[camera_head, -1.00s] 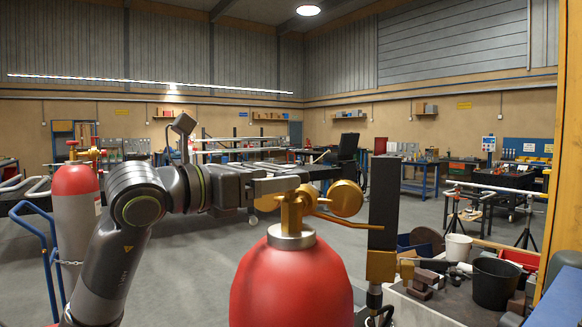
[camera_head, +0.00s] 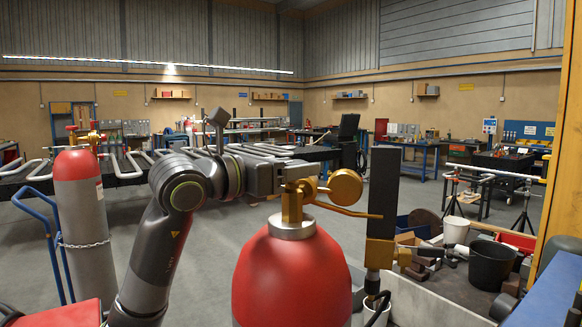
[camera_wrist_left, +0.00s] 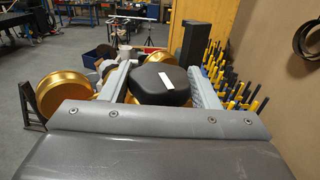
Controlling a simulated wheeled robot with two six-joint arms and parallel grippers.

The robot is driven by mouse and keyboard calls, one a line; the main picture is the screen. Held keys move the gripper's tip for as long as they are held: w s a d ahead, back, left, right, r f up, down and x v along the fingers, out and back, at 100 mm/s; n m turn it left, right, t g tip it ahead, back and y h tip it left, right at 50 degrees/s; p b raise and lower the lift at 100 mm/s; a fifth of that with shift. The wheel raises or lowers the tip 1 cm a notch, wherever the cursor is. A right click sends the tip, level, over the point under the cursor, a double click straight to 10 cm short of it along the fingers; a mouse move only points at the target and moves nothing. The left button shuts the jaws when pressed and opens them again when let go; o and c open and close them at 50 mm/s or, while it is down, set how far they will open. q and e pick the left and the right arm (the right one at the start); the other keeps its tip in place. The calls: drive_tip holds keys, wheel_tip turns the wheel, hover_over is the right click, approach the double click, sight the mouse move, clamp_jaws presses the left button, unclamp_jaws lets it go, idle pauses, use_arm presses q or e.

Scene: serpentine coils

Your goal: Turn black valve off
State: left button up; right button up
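The black valve knob (camera_wrist_left: 160,84) shows in the left wrist view between my left gripper's two fingers, with a white mark on its top. It is hidden in the head view behind the gripper. My left gripper (camera_wrist_left: 160,80) appears open, its fingers on both sides of the knob; narrow gaps seem to show, and contact is unclear. In the head view my left gripper (camera_head: 303,172) is at the brass fitting (camera_head: 292,206) on top of the red gas cylinder (camera_head: 292,277). A gold round gauge (camera_head: 346,187) sits right of it. My right gripper is not in view.
An upright black slab (camera_head: 383,190) on a gold block stands right of the cylinder. A box of tools and buckets (camera_head: 491,270) lies beyond it. Another red-topped cylinder (camera_head: 80,205) stands on a blue cart at left. Yellow and blue handles (camera_wrist_left: 232,85) line the right in the wrist view.

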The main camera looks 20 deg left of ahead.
use_arm(q)
drive_tip(key=c, duration=0.5)
drive_tip(key=shift+f+m+g+h+b, duration=0.15)
drive_tip(key=shift+m+g+h+b, duration=0.3)
drive_tip(key=shift+h, duration=0.25)
drive_tip(key=shift+m+g+h, duration=0.55)
drive_tip(key=shift+h, duration=0.05)
drive_tip(key=shift+m+g+h+b, duration=0.4)
drive_tip(key=shift+m+g+h, duration=0.85)
drive_tip(key=shift+g, duration=0.35)
drive_tip(key=o, duration=1)
drive_tip(key=shift+c, duration=0.2)
